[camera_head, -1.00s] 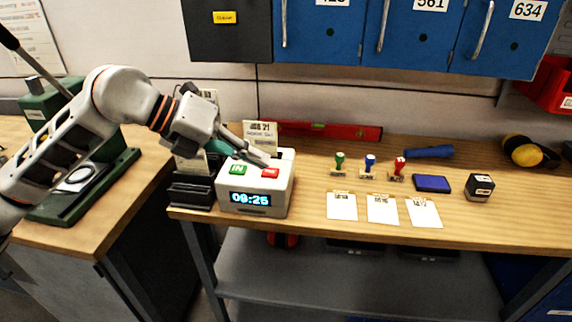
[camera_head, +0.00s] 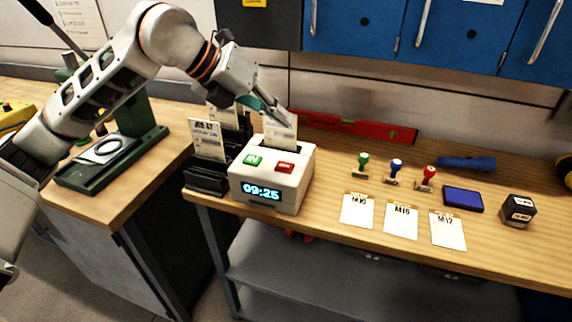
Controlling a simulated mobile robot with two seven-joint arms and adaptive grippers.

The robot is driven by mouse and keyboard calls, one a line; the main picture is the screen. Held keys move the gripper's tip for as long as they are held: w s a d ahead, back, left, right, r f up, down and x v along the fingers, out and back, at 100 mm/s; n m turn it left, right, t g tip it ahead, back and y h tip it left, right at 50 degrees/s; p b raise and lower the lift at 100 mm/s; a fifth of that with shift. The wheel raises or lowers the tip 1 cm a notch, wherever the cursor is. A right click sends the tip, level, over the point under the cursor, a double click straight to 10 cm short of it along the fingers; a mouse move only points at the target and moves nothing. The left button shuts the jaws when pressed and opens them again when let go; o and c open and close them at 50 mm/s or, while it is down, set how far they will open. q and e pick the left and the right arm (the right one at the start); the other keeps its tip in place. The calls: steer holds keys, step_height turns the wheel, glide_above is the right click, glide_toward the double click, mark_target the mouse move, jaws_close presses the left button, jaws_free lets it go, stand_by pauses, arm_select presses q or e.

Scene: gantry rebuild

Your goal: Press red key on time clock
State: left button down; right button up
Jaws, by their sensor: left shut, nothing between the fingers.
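The white time clock (camera_head: 291,190) stands on the wooden bench, its display reading 09:25. Its green key (camera_head: 252,160) is at the left of its top front. Its red key (camera_head: 285,168) is at the right and is fully visible. A card (camera_head: 280,133) stands upright at the back of the clock. My left gripper (camera_head: 286,119) is shut and empty. It appears above and behind the red key, in front of part of the card, apart from the key. My right gripper is not in view.
A black card rack (camera_head: 207,177) with cards stands left of the clock. Stamps, an ink pad (camera_head: 463,198) and cards lie to the right. A red level (camera_head: 352,124) lies behind. Blue lockers (camera_head: 365,27) hang above.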

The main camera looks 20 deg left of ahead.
arm_select(q)
steer(key=shift+f, duration=0.15)
steer(key=b, duration=0.5)
glide_above(281, 166)
step_height(281, 166, down, 8)
steer(key=shift+r, duration=0.2)
steer(key=shift+f, duration=0.3)
steer(key=shift+f+b, duration=0.2)
steer(key=shift+b, duration=0.1)
steer(key=shift+f, duration=0.1)
stand_by(0.5)
steer(key=shift+f, duration=0.3)
